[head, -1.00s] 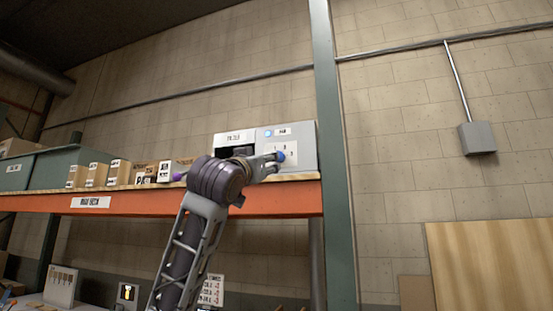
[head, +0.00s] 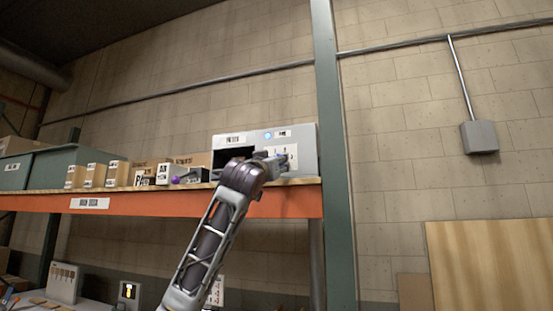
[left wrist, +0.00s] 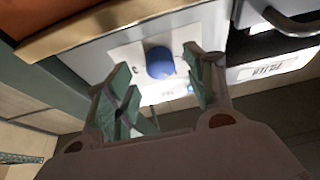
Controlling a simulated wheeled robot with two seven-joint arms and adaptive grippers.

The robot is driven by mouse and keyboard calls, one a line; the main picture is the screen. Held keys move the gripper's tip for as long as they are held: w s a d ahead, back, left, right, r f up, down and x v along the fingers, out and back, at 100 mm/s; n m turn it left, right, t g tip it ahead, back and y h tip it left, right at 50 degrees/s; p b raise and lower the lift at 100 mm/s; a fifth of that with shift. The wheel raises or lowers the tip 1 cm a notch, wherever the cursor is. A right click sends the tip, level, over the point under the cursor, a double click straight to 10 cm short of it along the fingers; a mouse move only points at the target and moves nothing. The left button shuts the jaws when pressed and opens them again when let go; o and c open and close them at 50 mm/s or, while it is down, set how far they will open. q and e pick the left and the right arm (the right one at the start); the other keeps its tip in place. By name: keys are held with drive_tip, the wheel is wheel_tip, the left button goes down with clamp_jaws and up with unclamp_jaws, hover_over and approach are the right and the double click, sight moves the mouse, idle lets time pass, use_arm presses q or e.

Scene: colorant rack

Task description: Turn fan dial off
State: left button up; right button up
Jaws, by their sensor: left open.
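The fan dial (left wrist: 161,62) is a round blue knob on a pale plate on the front of a grey control box (head: 305,150). In the head view the dial is mostly hidden by my left gripper (head: 279,157), which is at the box's front. In the left wrist view my left gripper (left wrist: 158,78) is open, its two green-grey fingers apart on either side of the dial. I cannot tell whether a finger touches it. The dial's setting cannot be read. My right gripper is not in view.
The box stands on an orange-edged shelf (head: 130,204) beside a green post (head: 333,150). A dark open slot with a label (head: 232,140) is left of the dial. Small boxes (head: 95,175) and a purple ball (head: 176,180) are further left.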

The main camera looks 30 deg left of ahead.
use_arm(q)
drive_tip(key=shift+p+x, duration=0.4)
drive_tip(key=shift+x, duration=0.95)
drive_tip(key=c, duration=1)
drive_tip(key=shift+d+n+y+b, duration=0.1)
drive_tip(key=shift+n+y+b, duration=0.2)
drive_tip(key=shift+n+y, duration=0.45)
drive_tip(key=shift+w+d+r+n+g+y, duration=0.1)
drive_tip(key=shift+n+g+y, duration=0.6)
drive_tip(key=shift+n, duration=1.35)
drive_tip(key=shift+s+d+r+n+g+y, duration=0.1)
drive_tip(key=shift+n+g+y, duration=0.6)
drive_tip(key=shift+n, duration=1.35)
drive_tip(key=shift+w+d+n+g+y, duration=0.1)
drive_tip(key=shift+n+g+y, duration=0.6)
drive_tip(key=shift+n, duration=1.35)
drive_tip(key=shift+p, duration=0.3)
